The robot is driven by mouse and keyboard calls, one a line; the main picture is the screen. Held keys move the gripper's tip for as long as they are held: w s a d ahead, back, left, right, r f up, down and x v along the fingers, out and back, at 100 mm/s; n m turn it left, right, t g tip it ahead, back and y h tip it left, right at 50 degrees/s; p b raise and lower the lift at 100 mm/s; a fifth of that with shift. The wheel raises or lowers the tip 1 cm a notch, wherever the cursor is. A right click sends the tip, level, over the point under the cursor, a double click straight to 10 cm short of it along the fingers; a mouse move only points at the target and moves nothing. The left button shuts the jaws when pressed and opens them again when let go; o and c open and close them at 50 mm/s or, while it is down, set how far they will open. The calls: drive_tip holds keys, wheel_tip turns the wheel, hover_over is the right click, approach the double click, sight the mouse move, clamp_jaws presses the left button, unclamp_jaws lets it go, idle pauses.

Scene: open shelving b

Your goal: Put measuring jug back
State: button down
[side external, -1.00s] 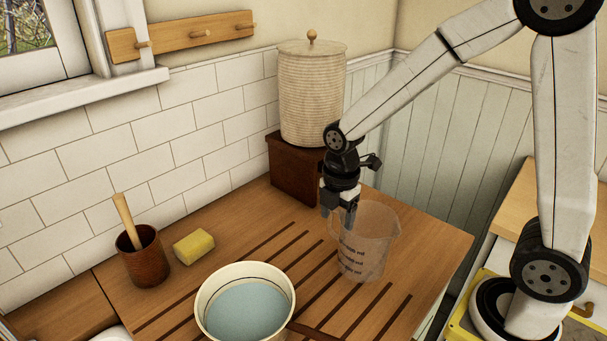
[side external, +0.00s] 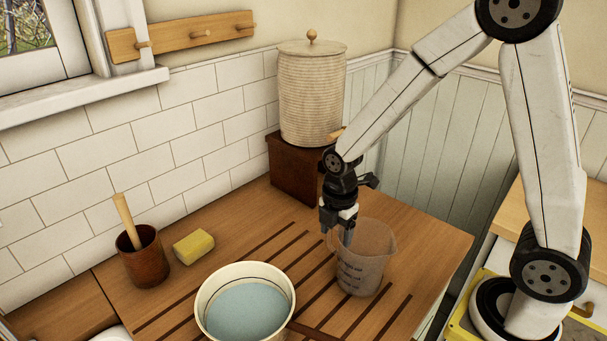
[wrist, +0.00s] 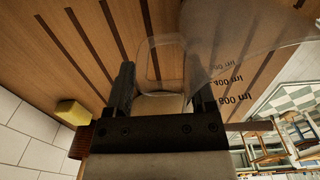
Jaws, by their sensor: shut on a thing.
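The measuring jug (side external: 372,265) is clear plastic with dark markings and looks upright over the grooved wooden worktop. My gripper (side external: 338,236) is at the jug's left side, by its handle, and is shut on the jug. In the wrist view the jug (wrist: 255,45) fills the upper right, with its markings facing the camera. Its clear handle loop (wrist: 150,60) shows ahead of my fingers (wrist: 162,95). The exact contact is hard to see. I cannot tell whether the jug's base touches the worktop.
A cream pan (side external: 202,305) of bluish liquid stands in front-left of the jug. A yellow sponge (side external: 193,247) and a brown pot (side external: 146,265) with a wooden tool stand further left. A ribbed canister (side external: 312,95) on a dark wooden box (side external: 290,170) stands behind. The worktop's right side is clear.

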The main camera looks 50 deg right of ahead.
drive_tip(key=shift+f, duration=0.1)
unclamp_jaws()
wheel_tip(320, 180, up, 12)
idle(0.9)
idle(0.6)
